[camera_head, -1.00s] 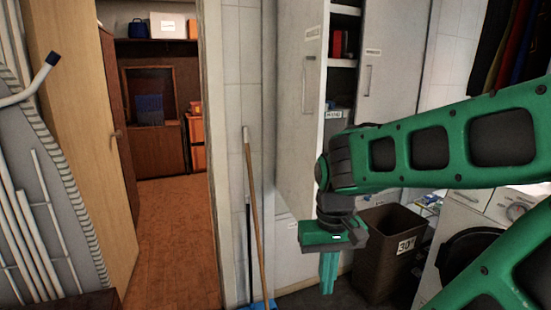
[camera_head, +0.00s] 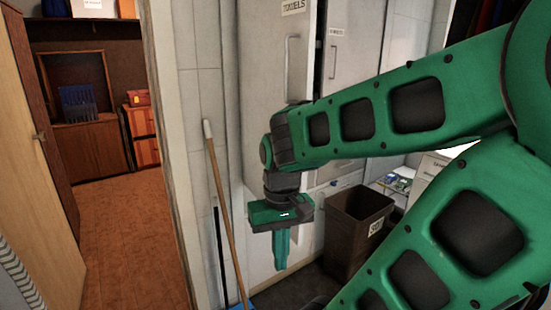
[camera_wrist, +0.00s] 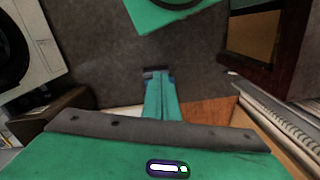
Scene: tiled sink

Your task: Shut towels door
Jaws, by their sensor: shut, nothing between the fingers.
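The towels door (camera_head: 268,90) is a tall pale cabinet door with a TOWELS label at its top and a vertical bar handle (camera_head: 289,68). It stands beside the neighbouring cabinet door, with no shelves showing between them; it looks closed or nearly so. My gripper (camera_head: 281,266) hangs pointing down in front of the lower part of the door, its fingers together and empty. I cannot tell whether it touches the door. In the wrist view the fingers (camera_wrist: 157,74) are together above the dark floor, and the towels door cannot be made out.
A brown bin (camera_head: 352,238) stands right of my gripper. A wooden-handled broom (camera_head: 226,205) leans on the tiled wall to the left. An open doorway leads to a room with an orange floor (camera_head: 130,240). A second labelled cabinet door (camera_head: 350,55) is on the right.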

